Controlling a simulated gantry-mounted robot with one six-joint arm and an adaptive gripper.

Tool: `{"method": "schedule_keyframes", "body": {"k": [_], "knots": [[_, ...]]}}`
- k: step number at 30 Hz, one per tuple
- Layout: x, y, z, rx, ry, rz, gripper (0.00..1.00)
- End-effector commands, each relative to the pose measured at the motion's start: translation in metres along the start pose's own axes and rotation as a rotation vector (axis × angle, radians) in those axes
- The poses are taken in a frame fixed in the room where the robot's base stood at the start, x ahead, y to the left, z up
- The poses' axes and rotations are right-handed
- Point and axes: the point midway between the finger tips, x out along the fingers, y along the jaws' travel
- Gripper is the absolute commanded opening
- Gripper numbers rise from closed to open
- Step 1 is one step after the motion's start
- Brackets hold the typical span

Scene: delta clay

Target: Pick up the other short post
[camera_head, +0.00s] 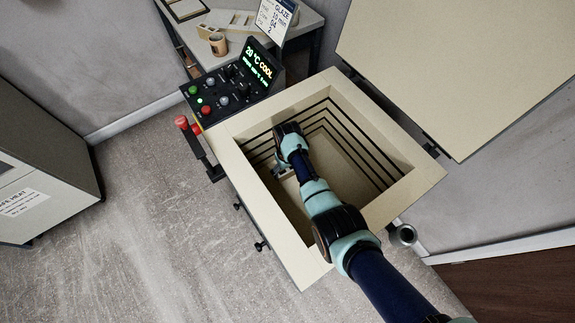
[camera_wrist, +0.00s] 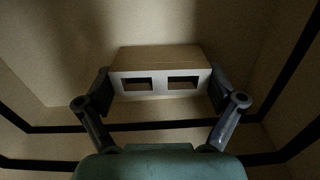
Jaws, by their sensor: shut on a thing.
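In the wrist view, a pale short post (camera_wrist: 160,98) is a rectangular block with two rectangular openings in its near face. My gripper (camera_wrist: 162,84) has its two fingers against the left and right ends of this post, shut on it. In the head view, my gripper (camera_head: 283,169) is down inside the open kiln, near its left wall, and the post is hidden or too small to make out there. No second post shows clearly in either view.
The kiln (camera_head: 284,251) has a thick cream rim and dark grooves along its inner walls. Its lid (camera_head: 455,65) stands open at the upper right. A control panel (camera_head: 232,85) sits at the kiln's upper left, with a table (camera_head: 305,22) behind it.

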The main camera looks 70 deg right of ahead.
Motion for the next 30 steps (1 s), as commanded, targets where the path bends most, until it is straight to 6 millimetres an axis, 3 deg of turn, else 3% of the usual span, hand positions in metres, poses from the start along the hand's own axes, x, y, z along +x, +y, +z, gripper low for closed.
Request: {"method": "schedule_keyframes", "body": {"k": [9, 15, 21, 30], "knots": [[-0.103, 0.000, -0.001, 0.000, 0.004, 0.001, 0.55], [-0.158, 0.000, -0.001, 0.000, 0.004, 0.001, 0.55], [-0.184, 0.000, 0.000, 0.000, 0.002, 0.000, 0.55], [-0.187, 0.000, 0.000, 0.000, 0.001, 0.000, 0.55]]}}
